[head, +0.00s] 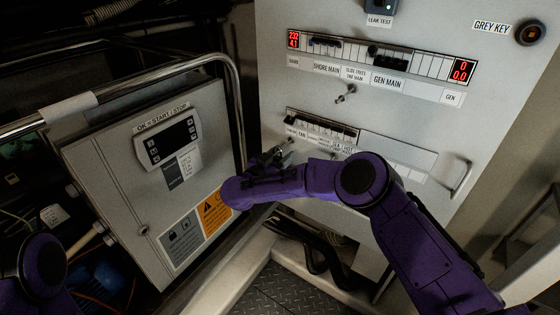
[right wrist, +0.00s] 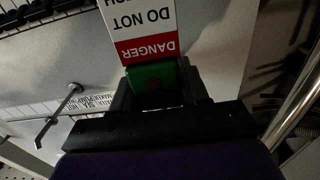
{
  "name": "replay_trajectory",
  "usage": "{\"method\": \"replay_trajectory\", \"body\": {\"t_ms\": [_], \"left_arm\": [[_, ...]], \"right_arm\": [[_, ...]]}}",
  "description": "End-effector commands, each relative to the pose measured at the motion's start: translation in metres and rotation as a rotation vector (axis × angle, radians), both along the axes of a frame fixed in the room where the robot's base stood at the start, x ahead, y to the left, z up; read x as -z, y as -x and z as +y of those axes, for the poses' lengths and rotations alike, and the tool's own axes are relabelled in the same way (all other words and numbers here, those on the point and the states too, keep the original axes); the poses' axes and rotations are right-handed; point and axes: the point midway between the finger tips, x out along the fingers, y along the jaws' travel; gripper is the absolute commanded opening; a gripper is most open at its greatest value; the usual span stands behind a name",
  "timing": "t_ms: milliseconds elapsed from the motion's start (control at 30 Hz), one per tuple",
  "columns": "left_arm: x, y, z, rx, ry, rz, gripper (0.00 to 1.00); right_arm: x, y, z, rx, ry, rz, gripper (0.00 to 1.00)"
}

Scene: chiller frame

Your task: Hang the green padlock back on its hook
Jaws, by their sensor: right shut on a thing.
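The green padlock (right wrist: 155,86) is between the fingers of my right gripper (right wrist: 158,90) in the right wrist view. A red and white danger tag (right wrist: 142,28) is just beyond the padlock and partly covers it. The padlock's shackle is not visible. In the head view my right gripper (head: 268,160) is in front of the lower left of the grey switch panel; the padlock cannot be made out there. A bent metal rod (right wrist: 60,115), possibly a hook, sticks out of the panel left of the padlock, apart from it. My left gripper is out of view.
The switch panel (head: 420,120) carries breaker rows, a metal peg (head: 345,93) and a handle (head: 461,180). A grey control box (head: 130,215) stands at the left, with a metal rail (head: 140,80) above it. Black hoses (head: 312,245) run below.

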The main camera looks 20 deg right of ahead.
Motion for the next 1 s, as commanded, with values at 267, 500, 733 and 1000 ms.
{"method": "replay_trajectory", "body": {"t_ms": [267, 500, 733, 1000], "left_arm": [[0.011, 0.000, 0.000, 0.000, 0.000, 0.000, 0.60], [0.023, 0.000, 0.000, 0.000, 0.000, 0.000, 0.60], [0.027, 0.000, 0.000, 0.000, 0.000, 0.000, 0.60], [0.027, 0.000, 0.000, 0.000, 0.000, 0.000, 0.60]], "right_arm": [[-0.003, 0.033, 0.046, -0.007, 0.003, -0.003, 0.02], [-0.003, 0.081, 0.105, -0.006, 0.004, -0.004, 0.02], [-0.004, 0.106, 0.137, -0.001, 0.001, -0.003, 0.02], [-0.004, 0.111, 0.142, 0.001, 0.000, -0.001, 0.02]]}}
